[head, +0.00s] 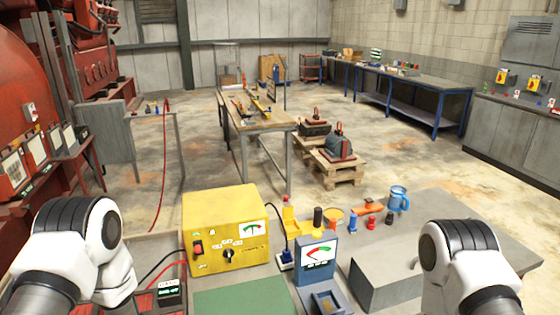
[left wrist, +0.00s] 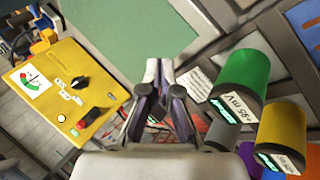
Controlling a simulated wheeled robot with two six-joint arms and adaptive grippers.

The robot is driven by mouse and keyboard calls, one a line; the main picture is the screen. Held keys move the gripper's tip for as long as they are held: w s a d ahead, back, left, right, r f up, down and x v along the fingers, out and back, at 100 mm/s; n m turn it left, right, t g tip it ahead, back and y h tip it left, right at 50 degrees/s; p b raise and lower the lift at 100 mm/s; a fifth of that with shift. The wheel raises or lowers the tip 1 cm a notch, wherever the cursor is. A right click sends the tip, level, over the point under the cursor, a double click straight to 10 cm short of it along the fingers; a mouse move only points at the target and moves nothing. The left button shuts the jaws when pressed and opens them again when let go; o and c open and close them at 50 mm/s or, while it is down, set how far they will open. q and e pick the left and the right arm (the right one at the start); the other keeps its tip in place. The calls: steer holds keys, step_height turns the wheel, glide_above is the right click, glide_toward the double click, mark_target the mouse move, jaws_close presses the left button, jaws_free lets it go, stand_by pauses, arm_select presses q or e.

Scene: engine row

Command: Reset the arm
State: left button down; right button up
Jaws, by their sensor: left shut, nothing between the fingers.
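My left gripper (left wrist: 160,70) shows in the left wrist view. Its fingertips are together and empty, with the tips in front of the lower edge of a green mat (left wrist: 135,25). In the head view, my left arm is at the lower left and its fingers are not visible. My right arm is at the lower right, and its gripper is out of view.
A yellow meter box (head: 226,236) stands on the bench, with a blue-grey meter (head: 318,258) to its right. A blue mug (head: 398,198) is farther back. Green (left wrist: 240,85) and yellow (left wrist: 282,135) labelled cylinders are right of my left gripper.

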arm_select(q)
steer(key=s+f+m+g, duration=0.1)
steer(key=s, duration=0.3)
steer(key=s+f+m+g, duration=0.1)
steer(key=s, duration=0.3)
steer(key=s+a+f+m+y, duration=0.1)
steer(key=s, duration=0.3)
steer(key=shift+f+m+g, duration=0.2)
steer(key=shift+m+g, duration=0.2)
steer(key=s+a+m+g+y, duration=0.25)
steer(key=s+m, duration=0.25)
steer(key=s, duration=0.8)
step_height(320, 180, down, 15)
steer(key=s+g+b, duration=0.1)
steer(key=b, duration=1.4)
steer(key=shift+s+d+m+h, duration=0.15)
steer(key=shift+s+m+h, duration=0.15)
steer(key=shift+m+h, duration=0.1)
arm_select(e)
step_height(320, 180, down, 15)
steer(key=shift+a, duration=0.15)
